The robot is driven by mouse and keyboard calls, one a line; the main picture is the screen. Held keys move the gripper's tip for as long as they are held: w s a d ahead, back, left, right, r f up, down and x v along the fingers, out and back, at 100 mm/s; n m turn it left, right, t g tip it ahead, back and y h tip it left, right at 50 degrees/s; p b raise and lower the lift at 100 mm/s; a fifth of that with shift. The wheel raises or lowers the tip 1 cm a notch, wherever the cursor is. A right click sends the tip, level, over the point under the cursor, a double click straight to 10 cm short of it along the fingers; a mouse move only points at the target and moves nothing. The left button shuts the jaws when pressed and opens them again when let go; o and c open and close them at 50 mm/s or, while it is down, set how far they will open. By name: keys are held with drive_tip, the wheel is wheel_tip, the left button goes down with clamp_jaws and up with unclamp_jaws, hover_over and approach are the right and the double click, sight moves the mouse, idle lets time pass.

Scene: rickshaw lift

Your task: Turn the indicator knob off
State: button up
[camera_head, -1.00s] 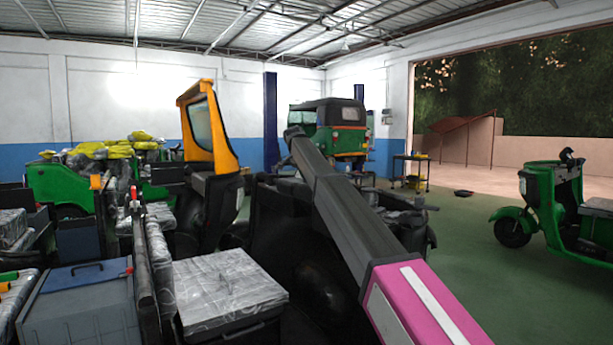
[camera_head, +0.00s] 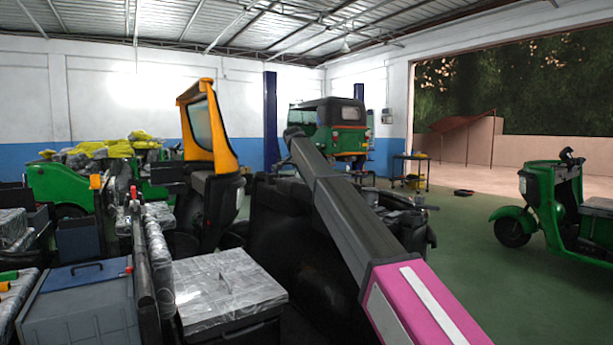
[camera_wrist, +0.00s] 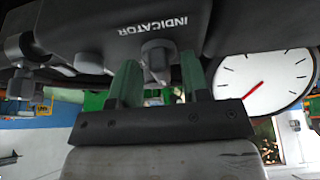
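The indicator knob (camera_wrist: 156,58) is a small grey knob on a dark panel, under the white word INDICATOR, which appears upside down in the wrist view. My gripper (camera_wrist: 159,62) has two green fingers, one on each side of the knob. The fingers are apart, with a gap between the knob and each finger, so the gripper looks open. I cannot tell how deep the knob sits between the fingertips. In the head view my arm reaches away over a dark vehicle, and the gripper and knob cannot be made out there.
A round white dial (camera_wrist: 285,75) with a red needle is right of the fingers in the wrist view. Another grey knob (camera_wrist: 22,46) is at left. In the head view, a wrapped box (camera_head: 225,285) and a blue-grey case (camera_head: 80,310) stand near; green floor is open at right.

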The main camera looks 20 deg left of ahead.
drive_tip(key=shift+r, duration=0.1)
drive_tip(key=v, duration=1)
drive_tip(key=shift+a+r, duration=0.15)
drive_tip(key=shift+r, duration=0.1)
drive_tip(key=shift+s, duration=0.2)
